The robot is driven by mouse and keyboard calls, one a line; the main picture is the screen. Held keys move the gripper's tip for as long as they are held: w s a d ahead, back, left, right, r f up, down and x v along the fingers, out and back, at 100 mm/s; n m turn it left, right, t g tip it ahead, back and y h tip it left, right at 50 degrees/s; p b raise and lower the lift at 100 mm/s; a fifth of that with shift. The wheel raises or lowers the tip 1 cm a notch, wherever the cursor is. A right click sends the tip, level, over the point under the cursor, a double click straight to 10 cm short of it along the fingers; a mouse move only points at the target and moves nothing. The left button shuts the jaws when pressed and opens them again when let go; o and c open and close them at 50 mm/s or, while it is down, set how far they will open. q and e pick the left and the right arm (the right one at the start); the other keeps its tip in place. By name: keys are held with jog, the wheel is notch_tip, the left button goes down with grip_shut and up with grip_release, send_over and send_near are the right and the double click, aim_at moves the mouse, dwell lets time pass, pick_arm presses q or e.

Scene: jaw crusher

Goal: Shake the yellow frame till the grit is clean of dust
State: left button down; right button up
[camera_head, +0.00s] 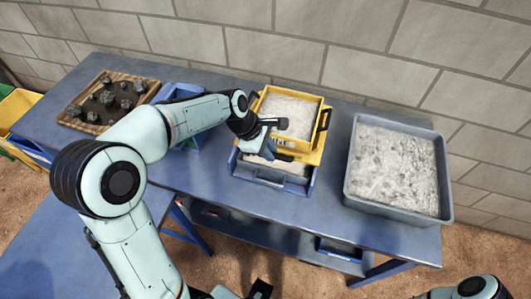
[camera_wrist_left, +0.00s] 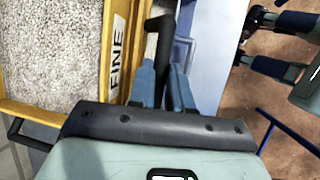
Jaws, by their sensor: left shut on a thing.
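The yellow frame (camera_head: 323,145) holds pale grey, speckled grit (camera_head: 290,112) and sits over a blue tray (camera_head: 308,189) on the blue table. Pale material shows in the tray at the frame's front edge. Black handles stand on the frame's sides. My left gripper (camera_head: 276,137) is at the frame's front, shut on a black handle (camera_wrist_left: 160,38). In the left wrist view the frame's wall (camera_wrist_left: 112,85) bears the word FINE, beside the grit (camera_wrist_left: 50,50). My right gripper (camera_wrist_left: 265,43) shows at the upper right there, apart from the frame, its fingers spread.
A grey tub (camera_head: 397,208) of pale, lumpy material stands to the right. A wooden tray (camera_head: 146,97) with several dark rocks lies at the left, and a blue bin (camera_head: 180,90) stands behind my left arm. A brick wall (camera_head: 330,40) borders the table. Bare table separates frame and tub.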

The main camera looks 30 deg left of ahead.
pick_arm(q)
jog(key=shift+s, duration=0.1)
jog(key=c, duration=1.1)
grip_release()
jog(key=shift+o, duration=0.2)
jog(key=p+v, duration=0.1)
jog(key=v, duration=1.2)
jog(key=shift+r, duration=0.2)
jog(key=shift+s, duration=0.1)
